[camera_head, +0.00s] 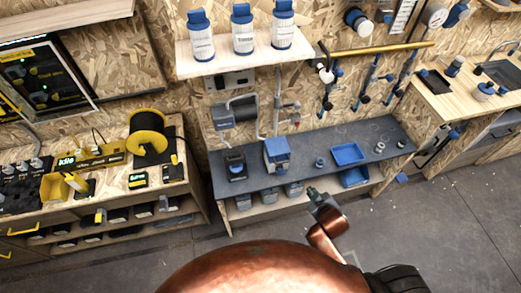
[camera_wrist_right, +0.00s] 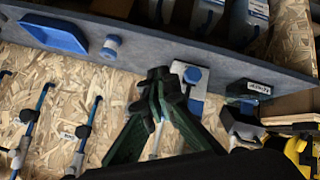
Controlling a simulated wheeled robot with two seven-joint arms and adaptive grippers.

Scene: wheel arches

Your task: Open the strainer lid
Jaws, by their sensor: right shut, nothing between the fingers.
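A grey box-shaped unit with a blue top (camera_head: 277,153) stands on the dark bench; it may be the strainer, but I cannot be sure. In the right wrist view, which is turned over, a grey unit with a round blue part (camera_wrist_right: 193,75) shows just beside my fingertips and is partly hidden by them. My right gripper (camera_head: 316,194) is in front of the bench, to the lower right of the unit. In the wrist view its dark green fingers (camera_wrist_right: 160,82) meet at the tips, empty. I cannot see whether any lid is open. My left gripper is not in view.
The dark bench (camera_head: 300,162) also carries a black device (camera_head: 235,165), a small blue cylinder (camera_head: 320,162) and a blue tray (camera_head: 347,154). Another blue bin (camera_head: 354,178) sits below. Pipes and a grey pump-like unit (camera_head: 234,113) are on the wall behind.

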